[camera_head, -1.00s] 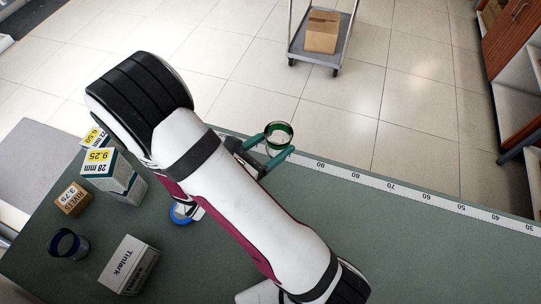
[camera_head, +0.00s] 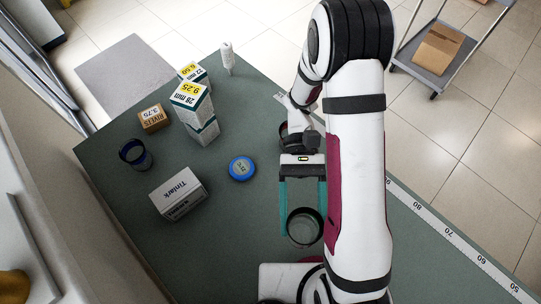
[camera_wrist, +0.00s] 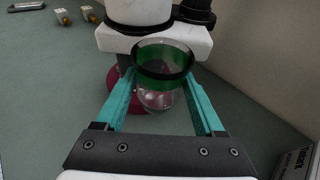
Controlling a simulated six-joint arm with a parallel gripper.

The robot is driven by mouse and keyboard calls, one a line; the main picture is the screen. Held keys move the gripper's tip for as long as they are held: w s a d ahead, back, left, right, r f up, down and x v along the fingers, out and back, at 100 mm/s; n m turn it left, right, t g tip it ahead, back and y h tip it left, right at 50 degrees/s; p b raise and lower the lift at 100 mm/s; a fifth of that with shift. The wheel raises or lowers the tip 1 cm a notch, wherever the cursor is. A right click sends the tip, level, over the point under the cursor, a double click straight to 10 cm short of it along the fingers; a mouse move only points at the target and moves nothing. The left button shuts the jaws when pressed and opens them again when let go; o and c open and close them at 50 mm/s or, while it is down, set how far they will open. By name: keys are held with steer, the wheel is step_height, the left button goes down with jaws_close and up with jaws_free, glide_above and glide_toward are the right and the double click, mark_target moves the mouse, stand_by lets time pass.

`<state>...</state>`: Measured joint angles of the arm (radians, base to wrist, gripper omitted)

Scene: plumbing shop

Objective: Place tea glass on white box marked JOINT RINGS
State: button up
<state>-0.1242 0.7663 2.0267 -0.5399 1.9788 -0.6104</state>
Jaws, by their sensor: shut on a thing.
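The tea glass, clear with a green rim band, is held between the teal fingers of my gripper (camera_head: 303,222), above the green bench. The glass (camera_head: 305,232) is near the bottom middle in the head view. In the wrist view, the glass (camera_wrist: 163,95) is upright between the fingers. I cannot read JOINT RINGS on any box. A white box marked Tinlark (camera_head: 178,193) lies left of my gripper, its lower side print unclear; its edge (camera_wrist: 298,160) shows at the wrist view's lower right.
A blue round tin (camera_head: 241,168) lies between the Tinlark box and my gripper. A dark blue cup (camera_head: 136,153), a brown RIVETS box (camera_head: 153,119) and a white bottle (camera_head: 227,58) stand left and back. A white ruled strip (camera_head: 450,238) edges the bench.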

steer(key=w+a+r+m+t+y, duration=0.4)
steer(key=w+a+m+y, duration=0.2)
steer(key=w+a, duration=0.15)
steer(key=w+a+r+m+t+y, duration=0.3)
steer(key=w+a+r+m+y, duration=0.25)
steer(key=a+y, duration=0.2)
glide_above(181, 187)
steer(key=shift+m+t+h, duration=0.3)
steer(key=shift+m+h, duration=0.05)
step_height(181, 187, down, 11)
steer(key=shift+f, duration=0.3)
steer(key=shift+f, duration=0.1)
steer(key=o, duration=1.4)
